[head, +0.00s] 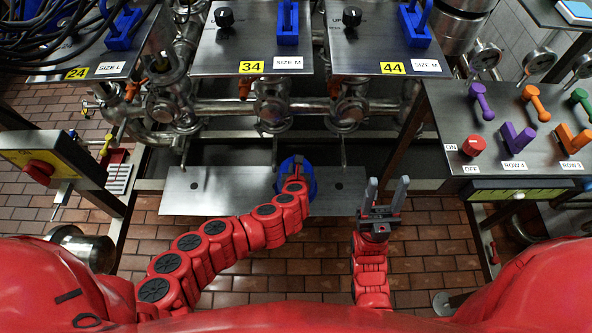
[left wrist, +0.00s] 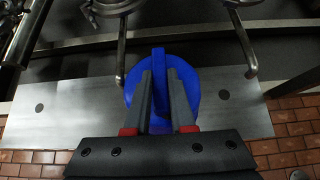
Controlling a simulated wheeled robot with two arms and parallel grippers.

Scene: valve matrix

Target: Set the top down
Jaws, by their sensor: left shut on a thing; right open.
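The blue round top (head: 311,183) is in front of the valve panels, over the bare steel plate (head: 215,192). My left gripper (head: 297,165) covers much of it in the head view. In the left wrist view, the top (left wrist: 190,88) shows as a blue disc with an upright grip, and my left gripper (left wrist: 158,75) is shut on that grip. The steel plate (left wrist: 70,112) spreads to both sides behind it. I cannot tell whether the top touches the plate. My right gripper (head: 388,183) is open and empty, right of the plate.
Panels marked 34 (head: 240,45) and 44 (head: 375,50) stand behind, with steel pipes (head: 235,106) below. Thin bent rods hang over the plate. A lever panel (head: 500,120) is at right, a box with a red knob (head: 40,170) at left. The plate's left part is clear.

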